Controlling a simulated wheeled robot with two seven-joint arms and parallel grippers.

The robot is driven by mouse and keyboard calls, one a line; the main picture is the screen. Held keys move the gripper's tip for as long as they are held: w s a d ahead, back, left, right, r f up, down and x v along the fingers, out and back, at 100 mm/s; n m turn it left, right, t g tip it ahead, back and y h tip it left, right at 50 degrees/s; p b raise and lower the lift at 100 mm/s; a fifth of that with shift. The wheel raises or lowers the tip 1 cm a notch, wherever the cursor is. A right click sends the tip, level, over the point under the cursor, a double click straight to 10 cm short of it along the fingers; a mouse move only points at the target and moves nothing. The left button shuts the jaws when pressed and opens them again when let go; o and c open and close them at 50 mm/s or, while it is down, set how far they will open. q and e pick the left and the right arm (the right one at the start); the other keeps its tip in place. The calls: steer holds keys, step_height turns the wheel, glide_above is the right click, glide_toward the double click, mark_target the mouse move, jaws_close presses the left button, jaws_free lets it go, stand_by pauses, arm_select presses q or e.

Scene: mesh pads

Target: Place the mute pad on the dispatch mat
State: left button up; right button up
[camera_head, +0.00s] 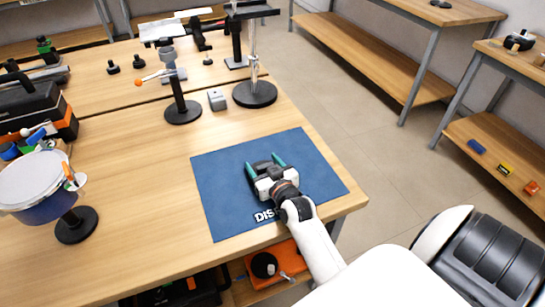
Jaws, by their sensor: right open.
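The blue dispatch mat (222,185) lies flat at the table's right front corner, its white lettering partly covered by my right arm. My right gripper (265,166) is over the middle of the mat, its two teal-tipped fingers spread apart and pointing away from me. A dark grey shape shows between the fingers; I cannot tell whether it is the mute pad on the mat or part of the gripper. No other thing is clearly recognisable as the mute pad. My left gripper is not in view.
A blue drum with a pale round head (35,180) stands at the left on a black-based stand. A black stand (182,110) and a tall metal stand (255,93) are behind the mat. A dark toolbox (30,105) sits at the left. The wood between drum and mat is clear.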

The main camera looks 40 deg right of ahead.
steer(key=v, duration=1.1)
steer(key=shift+s, duration=0.1)
